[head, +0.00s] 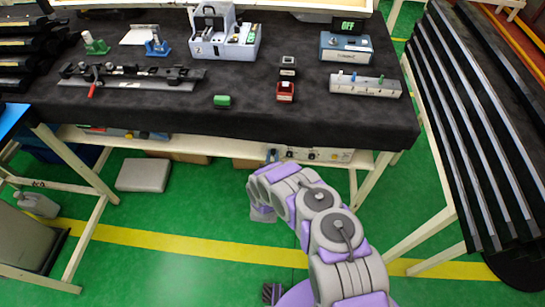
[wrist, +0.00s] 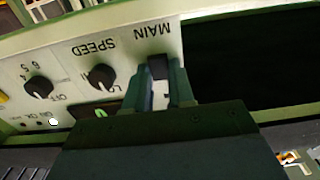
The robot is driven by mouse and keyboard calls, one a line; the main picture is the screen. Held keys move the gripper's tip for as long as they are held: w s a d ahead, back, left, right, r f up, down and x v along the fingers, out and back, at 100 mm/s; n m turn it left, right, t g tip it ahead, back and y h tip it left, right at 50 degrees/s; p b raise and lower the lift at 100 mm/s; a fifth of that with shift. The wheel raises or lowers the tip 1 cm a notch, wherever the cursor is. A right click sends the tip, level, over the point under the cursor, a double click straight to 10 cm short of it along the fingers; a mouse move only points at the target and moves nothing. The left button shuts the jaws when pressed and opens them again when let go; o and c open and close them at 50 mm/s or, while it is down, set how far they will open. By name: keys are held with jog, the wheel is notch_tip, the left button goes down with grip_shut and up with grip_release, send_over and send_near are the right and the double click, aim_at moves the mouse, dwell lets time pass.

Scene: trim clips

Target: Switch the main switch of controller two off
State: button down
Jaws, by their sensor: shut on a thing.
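The controller panel (wrist: 75,68) fills the upper left of the wrist view, upside down, with MAIN and SPEED lettering and round black knobs. My gripper (wrist: 160,92) is at the MAIN end of this panel. No controller number is readable.
The black-topped table (head: 210,122) overhangs the shelf (head: 215,144). Its pale legs stand left and right of my arm. Another controller (head: 110,132) is on the shelf at left. A grey box (head: 143,175) lies on the green floor. Black rails stand at right.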

jog(key=shift+a+f+t, duration=0.1)
jog(key=shift+f+t, duration=0.1)
jog(key=shift+t, duration=0.4)
jog(key=c, duration=1)
grip_release()
jog(key=shift+o, duration=0.2)
